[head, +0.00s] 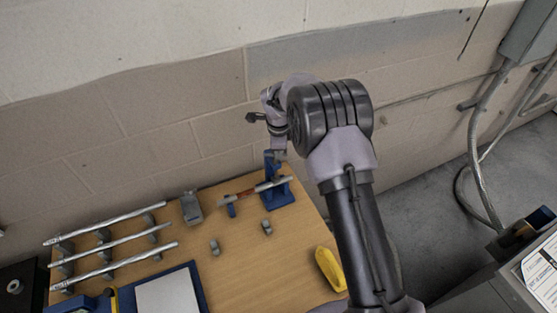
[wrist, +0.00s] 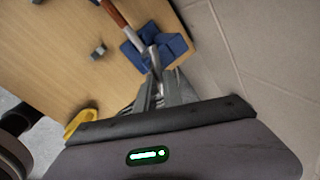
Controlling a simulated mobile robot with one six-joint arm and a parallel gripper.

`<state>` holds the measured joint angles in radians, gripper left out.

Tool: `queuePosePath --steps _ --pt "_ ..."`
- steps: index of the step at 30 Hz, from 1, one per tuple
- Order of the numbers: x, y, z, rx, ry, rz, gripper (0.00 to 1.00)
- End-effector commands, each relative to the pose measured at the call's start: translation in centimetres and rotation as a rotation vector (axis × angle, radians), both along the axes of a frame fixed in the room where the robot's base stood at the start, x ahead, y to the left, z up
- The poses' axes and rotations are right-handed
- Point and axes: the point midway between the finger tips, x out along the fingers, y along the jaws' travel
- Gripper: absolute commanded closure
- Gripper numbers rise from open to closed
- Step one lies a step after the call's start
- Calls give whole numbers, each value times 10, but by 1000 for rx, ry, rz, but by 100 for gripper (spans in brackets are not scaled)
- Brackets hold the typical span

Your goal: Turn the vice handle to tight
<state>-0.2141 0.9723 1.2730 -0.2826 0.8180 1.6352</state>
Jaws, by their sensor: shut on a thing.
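The blue vice (head: 280,197) stands at the back right of the wooden bench, and its blue body also shows in the wrist view (wrist: 174,44). A bar with a reddish-brown section (head: 246,194) lies across to the vice. My gripper (head: 277,154) is directly above the vice in the head view. In the wrist view my gripper (wrist: 158,78) has its fingers close together, shut on the vice handle (wrist: 153,60), a grey part at the vice. Most of the handle is hidden by the fingers, so its angle cannot be told.
Several metal rods rest on grey supports (head: 105,236) at the left. A yellow object (head: 329,269) lies at the right edge of the bench (head: 240,275). A grey box (head: 192,207) and small grey blocks (head: 266,227) stand near the vice. The wall is close behind.

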Motion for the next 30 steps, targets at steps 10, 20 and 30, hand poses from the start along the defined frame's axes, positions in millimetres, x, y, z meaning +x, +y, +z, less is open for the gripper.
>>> queuePosePath --steps 10,20,30 --pt "-2 0 0 0 5 -28 100" --pt "-1 0 0 -1 4 -26 67" --pt "-8 1 38 1 -1 -25 67"
